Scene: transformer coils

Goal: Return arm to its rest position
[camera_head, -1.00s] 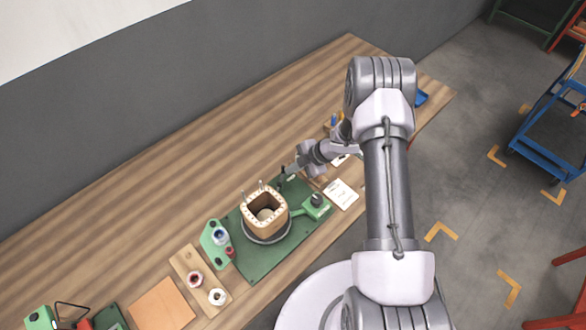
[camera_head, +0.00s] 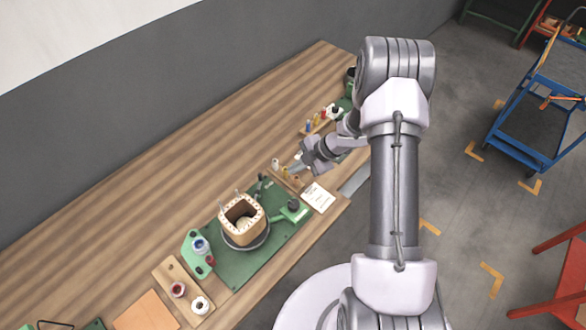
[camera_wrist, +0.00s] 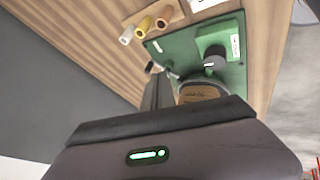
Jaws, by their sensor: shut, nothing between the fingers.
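My gripper (camera_head: 297,167) is above the wooden bench near the right end of the green mat, partly seen past my arm. Its fingers are shut and hold nothing. In the wrist view a dark finger (camera_wrist: 158,92) points toward the green mat (camera_wrist: 232,75). The square tan coil former (camera_head: 241,217) stands on a round dark base on the green mat (camera_head: 238,268), apart from my gripper. Its edge (camera_wrist: 203,91) also shows in the wrist view, partly hidden by my gripper body.
A wooden holder with several small cylinders (camera_wrist: 145,27) lies near my gripper. A white card (camera_head: 319,197) is by the bench's front edge. A green holder with spools (camera_head: 199,252) stands left of the coil. A blue cart (camera_head: 535,120) is on the floor at right. The bench's back is clear.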

